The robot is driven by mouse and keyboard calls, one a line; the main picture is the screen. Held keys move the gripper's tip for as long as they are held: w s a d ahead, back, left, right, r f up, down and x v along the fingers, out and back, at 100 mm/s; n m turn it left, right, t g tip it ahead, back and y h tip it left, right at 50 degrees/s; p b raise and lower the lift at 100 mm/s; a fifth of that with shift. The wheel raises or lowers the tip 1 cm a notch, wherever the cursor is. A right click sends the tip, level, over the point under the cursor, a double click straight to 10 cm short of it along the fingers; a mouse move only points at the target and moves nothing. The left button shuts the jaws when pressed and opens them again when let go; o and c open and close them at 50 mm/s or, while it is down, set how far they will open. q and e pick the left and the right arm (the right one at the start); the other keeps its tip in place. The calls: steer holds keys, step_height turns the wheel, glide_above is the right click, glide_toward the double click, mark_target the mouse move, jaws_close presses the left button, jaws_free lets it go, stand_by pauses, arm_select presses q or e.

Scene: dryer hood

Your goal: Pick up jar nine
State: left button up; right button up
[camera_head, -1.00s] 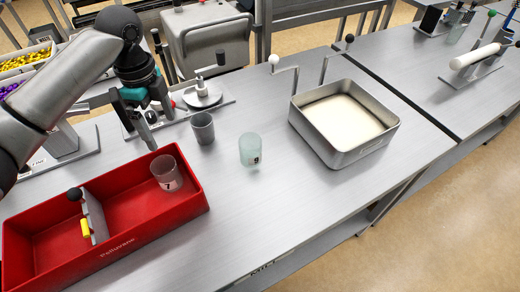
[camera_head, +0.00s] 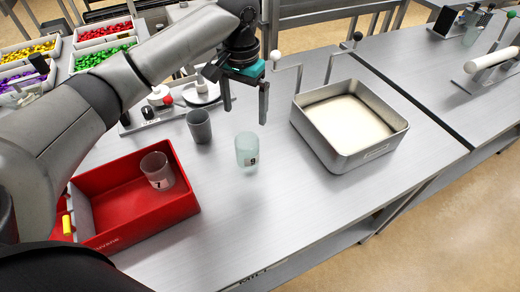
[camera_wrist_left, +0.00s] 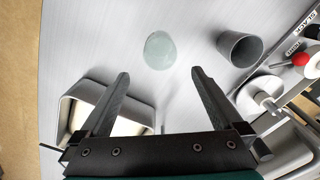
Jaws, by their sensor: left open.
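Jar nine (camera_head: 246,150) is a pale, frosted glass jar with a "9" label, standing upright on the metal table. It also shows in the left wrist view (camera_wrist_left: 159,50), ahead of the fingers. My left gripper (camera_head: 246,110) is open and empty, with its fingers pointing down above and just behind the jar, apart from it. In the left wrist view the two fingers (camera_wrist_left: 160,78) are spread wide with nothing between them. My right gripper is not in view.
A grey cup (camera_head: 199,126) stands left of the jar. A red tray (camera_head: 140,215) holding jar seven (camera_head: 158,172) lies further left. A metal basin (camera_head: 345,155) with pale contents stands to the right. The table in front of the jar is clear.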

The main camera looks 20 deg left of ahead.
mark_target(246, 141)
arm_select(q)
step_height(246, 141, down, 10)
steer(key=shift+f+b, duration=0.1)
steer(key=shift+b, duration=0.55)
steer(key=f, duration=0.5)
steer(key=shift+s+b, duration=0.2)
steer(key=shift+b, duration=0.2)
steer(key=c, duration=1.2)
